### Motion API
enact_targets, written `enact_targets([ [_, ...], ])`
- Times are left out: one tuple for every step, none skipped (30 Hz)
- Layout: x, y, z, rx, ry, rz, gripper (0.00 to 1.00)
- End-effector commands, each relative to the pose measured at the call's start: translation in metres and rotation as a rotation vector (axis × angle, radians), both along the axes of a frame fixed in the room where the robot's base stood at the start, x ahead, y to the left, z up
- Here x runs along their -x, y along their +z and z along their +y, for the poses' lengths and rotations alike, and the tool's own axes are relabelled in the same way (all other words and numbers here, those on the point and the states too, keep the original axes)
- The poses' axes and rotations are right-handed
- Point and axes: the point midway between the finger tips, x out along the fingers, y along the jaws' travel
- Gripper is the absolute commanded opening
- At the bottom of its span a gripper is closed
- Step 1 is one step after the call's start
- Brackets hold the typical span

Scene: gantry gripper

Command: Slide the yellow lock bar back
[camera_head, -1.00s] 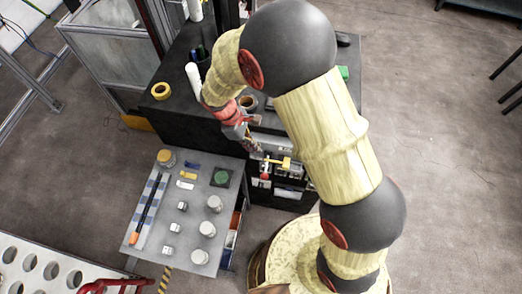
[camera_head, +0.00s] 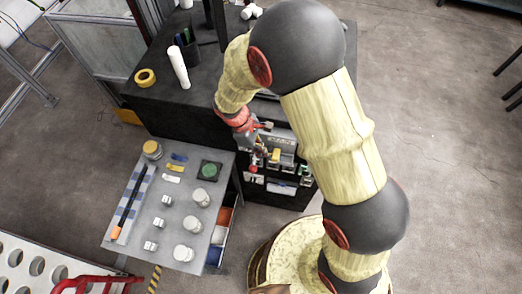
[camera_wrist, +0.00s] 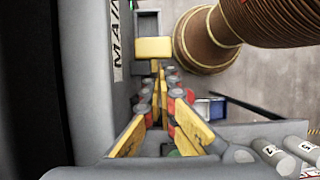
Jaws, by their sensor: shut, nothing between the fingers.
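The yellow lock bar (camera_head: 276,156) shows as a small yellow block on the front unit of the dark cabinet. In the wrist view a yellow block (camera_wrist: 154,47), which looks like the same bar, sits at the lower end of a grey slot beside a panel lettered "MAIN". My gripper (camera_wrist: 158,82) is shut and empty, its yellow-padded fingers meeting just below the block in the picture. I cannot tell whether the tips touch it. In the head view my gripper (camera_head: 254,146) is small, just left of the bar, and its fingertips are hard to make out.
A red knob (camera_head: 252,168) is close below my gripper. A grey table (camera_head: 140,215) with jars, small blocks and a green button stands to the left. The dark cabinet top (camera_head: 205,98) holds a yellow tape roll and a white cylinder. Open floor lies to the right.

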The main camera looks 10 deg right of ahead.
Motion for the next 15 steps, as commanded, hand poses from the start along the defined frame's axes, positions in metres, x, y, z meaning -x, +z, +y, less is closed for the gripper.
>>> enact_targets([
  [0.0, 0.0, 0.0, 0.0, 0.001, 0.0, 0.0],
  [0.0, 0.0, 0.0, 0.0, 0.001, 0.0, 0.0],
  [0.0, 0.0, 0.0, 0.0, 0.001, 0.0, 0.0],
  [0.0, 0.0, 0.0, 0.0, 0.001, -0.001, 0.0],
  [0.0, 0.0, 0.0, 0.0, 0.001, -0.001, 0.0],
  [0.0, 0.0, 0.0, 0.0, 0.001, -0.001, 0.0],
  [0.0, 0.0, 0.0, 0.0, 0.0, -0.001, 0.0],
  [0.0, 0.0, 0.0, 0.0, 0.0, 0.0, 0.0],
  [0.001, 0.0, -0.002, 0.0, 0.0, 0.0, 0.0],
  [0.001, 0.0, -0.004, 0.0, 0.0, 0.0, 0.0],
  [0.002, 0.001, -0.007, 0.0, -0.001, 0.0, 0.0],
  [0.003, 0.001, -0.012, 0.001, -0.001, 0.0, 0.0],
  [0.005, 0.001, -0.017, 0.001, -0.002, 0.0, 0.0],
  [0.007, 0.001, -0.022, 0.001, -0.002, 0.001, 0.0],
  [0.01, 0.001, -0.029, 0.0, -0.003, 0.0, 0.0],
])
